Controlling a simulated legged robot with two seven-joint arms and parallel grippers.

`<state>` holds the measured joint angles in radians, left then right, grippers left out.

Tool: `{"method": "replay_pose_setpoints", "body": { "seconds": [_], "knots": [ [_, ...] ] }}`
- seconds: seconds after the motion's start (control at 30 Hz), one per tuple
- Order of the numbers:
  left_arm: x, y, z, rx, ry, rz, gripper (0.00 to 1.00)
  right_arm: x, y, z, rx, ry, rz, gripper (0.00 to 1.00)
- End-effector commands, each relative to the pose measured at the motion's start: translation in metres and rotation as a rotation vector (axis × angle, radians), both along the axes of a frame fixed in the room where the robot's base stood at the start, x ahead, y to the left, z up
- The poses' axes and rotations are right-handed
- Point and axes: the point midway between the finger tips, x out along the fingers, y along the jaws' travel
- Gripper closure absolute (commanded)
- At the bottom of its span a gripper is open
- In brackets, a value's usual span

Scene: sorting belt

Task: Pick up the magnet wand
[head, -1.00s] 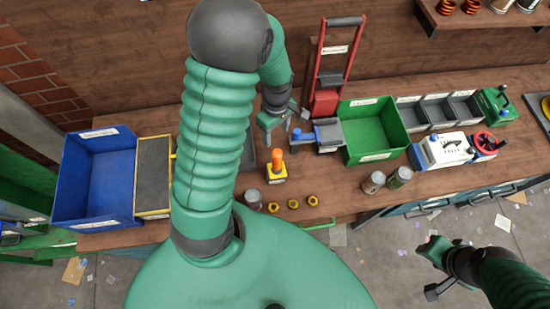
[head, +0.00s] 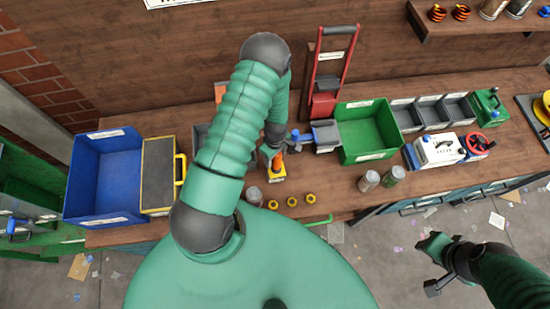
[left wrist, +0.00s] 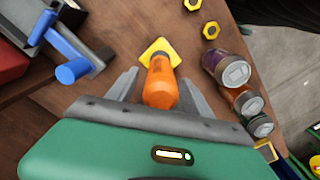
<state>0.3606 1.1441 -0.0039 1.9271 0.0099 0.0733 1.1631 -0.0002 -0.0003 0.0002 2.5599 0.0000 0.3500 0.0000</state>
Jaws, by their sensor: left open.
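The magnet wand (head: 279,170) has an orange handle and a yellow base, and stands on the wooden bench in the head view. In the left wrist view its orange handle (left wrist: 161,88) lies between the two grey fingers, with the yellow base beyond. My left gripper (head: 271,155) is open just above the wand, and in the left wrist view its fingers (left wrist: 158,90) sit either side of the handle with gaps showing. My arm hides part of the bench. My right gripper (head: 434,262) hangs off to the lower right, away from the bench; its jaw opening is unclear.
A small vise with a blue handle (head: 300,136) stands right of the wand, by a green bin (head: 365,156). Several yellow nuts (head: 292,201) and a jar (head: 254,195) lie toward the front edge. A blue bin (head: 101,216) stands left.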

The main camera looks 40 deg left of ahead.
Motion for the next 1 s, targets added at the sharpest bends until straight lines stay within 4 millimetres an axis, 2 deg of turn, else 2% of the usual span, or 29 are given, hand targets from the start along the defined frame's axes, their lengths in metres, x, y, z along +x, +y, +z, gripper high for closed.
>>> {"method": "replay_pose_setpoints", "body": {
  "seconds": [0.23,0.67,1.0],
  "knots": [
    [0.0007,0.0022,-0.0039,-0.001,-0.002,-0.001,0.42,-0.0002,-0.0002,0.0000,0.000,0.001,-0.001,0.64],
    [0.0007,0.0030,-0.0036,-0.001,-0.002,0.000,0.98,-0.0001,-0.0001,0.0000,0.000,0.001,0.000,0.64],
    [0.0011,0.0030,-0.0030,-0.001,-0.002,0.000,1.00,-0.0001,-0.0002,0.0005,0.000,0.000,0.000,0.64]
  ]
}}
